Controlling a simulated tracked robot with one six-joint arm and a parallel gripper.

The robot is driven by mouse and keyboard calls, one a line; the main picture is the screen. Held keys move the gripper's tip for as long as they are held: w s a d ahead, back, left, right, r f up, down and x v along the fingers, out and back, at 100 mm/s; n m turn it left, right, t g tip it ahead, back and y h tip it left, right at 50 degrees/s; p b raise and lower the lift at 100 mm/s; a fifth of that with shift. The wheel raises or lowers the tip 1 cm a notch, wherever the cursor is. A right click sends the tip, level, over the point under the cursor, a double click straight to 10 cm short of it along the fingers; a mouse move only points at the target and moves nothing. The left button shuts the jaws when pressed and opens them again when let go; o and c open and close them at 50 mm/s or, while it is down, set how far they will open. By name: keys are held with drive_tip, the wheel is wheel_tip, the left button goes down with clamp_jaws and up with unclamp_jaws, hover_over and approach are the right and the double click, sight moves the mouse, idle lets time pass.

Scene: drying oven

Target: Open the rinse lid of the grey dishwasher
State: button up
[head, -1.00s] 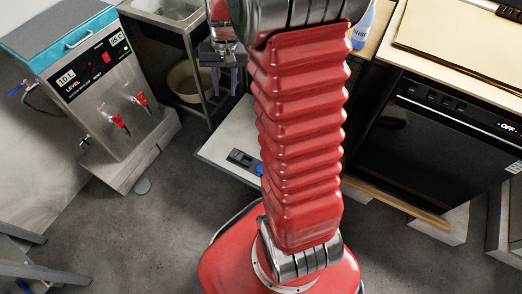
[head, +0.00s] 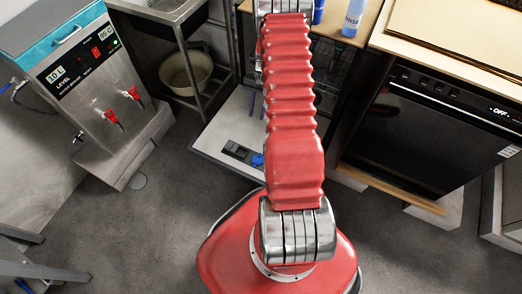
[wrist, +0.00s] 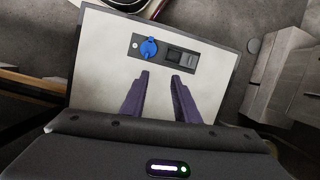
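The grey dishwasher's door (head: 213,140) is folded down flat, low above the floor. Its pale inner face fills the middle of the wrist view (wrist: 105,75). A dark dispenser panel is set in it, with a round blue rinse lid (wrist: 149,48) at its left and a grey compartment (wrist: 181,56) at its right. The blue lid lies flat on the panel and also shows in the head view (head: 257,160). My gripper (wrist: 159,74) is open and empty, its two purple fingers apart, pointing toward the panel. In the head view my arm hides most of it.
A wooden counter above holds a rinse bottle (head: 353,18) and a blue item (head: 319,12). A black oven-like appliance (head: 430,130) stands right. A sink stand with a bowl (head: 186,73) and a water boiler (head: 90,85) stand left. The floor before the boiler is clear.

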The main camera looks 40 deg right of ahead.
drive_tip(key=s+d+f+m+y, duration=0.1)
drive_tip(key=s+d+f, duration=0.1)
drive_tip(key=f, duration=0.6)
drive_tip(key=shift+s+f, duration=0.35)
drive_tip(key=shift+s, duration=0.45)
drive_tip(key=shift+a+f, duration=0.1)
approach(258, 159)
drive_tip(key=x, duration=0.3)
drive_tip(key=d+x, duration=0.1)
drive_tip(key=x, duration=0.1)
drive_tip(key=shift+w+f, duration=0.25)
drive_tip(key=shift+f, duration=0.25)
clamp_jaws()
